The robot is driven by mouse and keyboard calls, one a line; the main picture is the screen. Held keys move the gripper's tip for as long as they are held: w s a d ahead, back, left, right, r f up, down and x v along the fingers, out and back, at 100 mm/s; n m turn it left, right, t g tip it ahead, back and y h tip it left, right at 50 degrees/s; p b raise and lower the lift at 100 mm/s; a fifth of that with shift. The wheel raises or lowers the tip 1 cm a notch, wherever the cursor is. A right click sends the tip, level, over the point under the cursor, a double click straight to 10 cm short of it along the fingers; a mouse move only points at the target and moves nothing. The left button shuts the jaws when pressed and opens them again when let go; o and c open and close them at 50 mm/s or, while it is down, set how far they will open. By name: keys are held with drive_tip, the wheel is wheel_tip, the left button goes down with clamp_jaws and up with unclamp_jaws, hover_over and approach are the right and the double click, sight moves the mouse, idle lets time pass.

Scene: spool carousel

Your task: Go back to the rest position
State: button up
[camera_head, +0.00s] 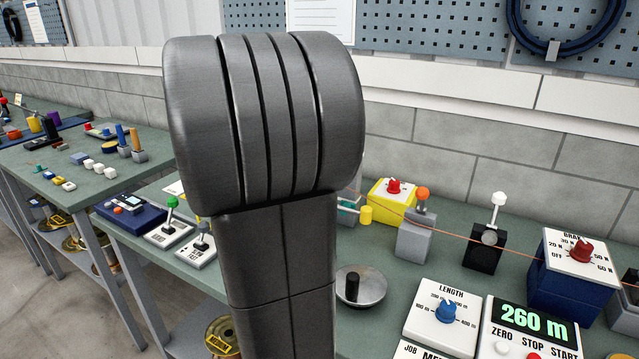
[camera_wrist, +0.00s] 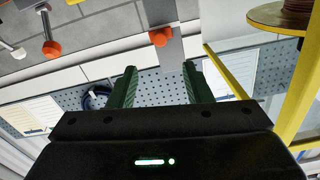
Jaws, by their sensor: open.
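My gripper (camera_wrist: 158,78) shows in the wrist view with its two green fingers apart and nothing between them. It points toward the pegboard wall (camera_wrist: 165,92), which appears upside down there. A grey post with an orange knob (camera_wrist: 160,37) shows beyond the fingertips; its distance from them is hard to judge. In the head view my own dark arm stands upright across the middle and hides part of the bench. My gripper is not visible in that view.
The green bench (camera_head: 400,272) carries a length dial box (camera_head: 445,310), a 260 m counter (camera_head: 533,322), a brake box (camera_head: 575,270), a metal disc (camera_head: 360,288) and lever boxes (camera_head: 168,232). A thin orange line (camera_head: 450,232) crosses above it. A yellow frame (camera_wrist: 300,105) and a spool (camera_wrist: 282,18) are at right in the wrist view.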

drive_tip(key=x, duration=0.9)
drive_tip(key=f+x, duration=0.1)
drive_tip(key=x, duration=0.4)
drive_tip(key=shift+p, duration=0.35)
drive_tip(key=shift+f+b, duration=0.25)
drive_tip(key=shift+b, duration=0.05)
drive_tip(key=shift+r, duration=0.15)
